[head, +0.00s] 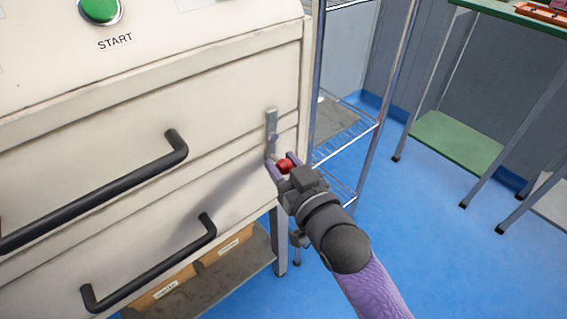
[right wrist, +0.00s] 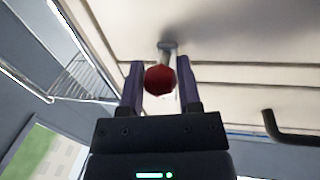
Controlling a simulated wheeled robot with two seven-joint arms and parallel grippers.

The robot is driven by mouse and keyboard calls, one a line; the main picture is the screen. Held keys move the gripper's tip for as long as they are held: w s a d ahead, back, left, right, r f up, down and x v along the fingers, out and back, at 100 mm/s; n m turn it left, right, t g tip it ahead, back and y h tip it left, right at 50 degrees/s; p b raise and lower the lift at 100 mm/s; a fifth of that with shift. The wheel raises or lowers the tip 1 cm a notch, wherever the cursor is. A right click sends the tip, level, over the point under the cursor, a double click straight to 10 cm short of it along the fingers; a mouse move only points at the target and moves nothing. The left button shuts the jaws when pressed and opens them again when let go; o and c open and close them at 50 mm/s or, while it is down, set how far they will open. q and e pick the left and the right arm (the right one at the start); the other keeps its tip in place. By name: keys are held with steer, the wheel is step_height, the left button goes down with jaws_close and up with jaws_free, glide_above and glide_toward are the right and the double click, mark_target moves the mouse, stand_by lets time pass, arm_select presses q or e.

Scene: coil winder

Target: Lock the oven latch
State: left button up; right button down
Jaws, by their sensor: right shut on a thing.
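The oven (head: 225,95) is a cream cabinet filling the left of the head view. Its latch (head: 271,122) is a grey metal strip near the right edge of the front, with a red ball knob (head: 285,166) at its lower end. My right gripper (head: 280,161) is at the latch, its purple fingers shut on the red knob. The right wrist view shows the knob (right wrist: 159,80) between the two fingers, on a short grey stem from the cream front. Part of the latch is hidden by the gripper. My left gripper is not in view.
Two black bar handles (head: 110,195) stick out of the front, left of the gripper. A green START button (head: 99,10) is above. A wire rack (head: 345,135) stands close at the right. Cardboard boxes (head: 225,250) sit on a low shelf below. Blue floor is clear at the lower right.

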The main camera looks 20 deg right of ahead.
steer(key=shift+d+r+n+p, duration=0.25)
steer(key=shift+n+p, duration=0.15)
steer(key=shift+n, duration=0.1)
steer(key=shift+f, duration=0.25)
steer(key=c, duration=0.5)
jaws_free()
steer(key=shift+o, duration=1)
arm_select(q)
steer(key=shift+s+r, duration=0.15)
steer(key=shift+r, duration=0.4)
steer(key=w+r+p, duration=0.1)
steer(key=p, duration=0.1)
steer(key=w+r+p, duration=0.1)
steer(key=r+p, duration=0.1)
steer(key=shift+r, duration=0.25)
arm_select(e)
steer(key=s+d, duration=0.1)
steer(key=s, duration=0.8)
steer(key=shift+s+d+f, duration=0.15)
steer(key=shift+s+d, duration=0.1)
steer(key=shift+s, duration=0.1)
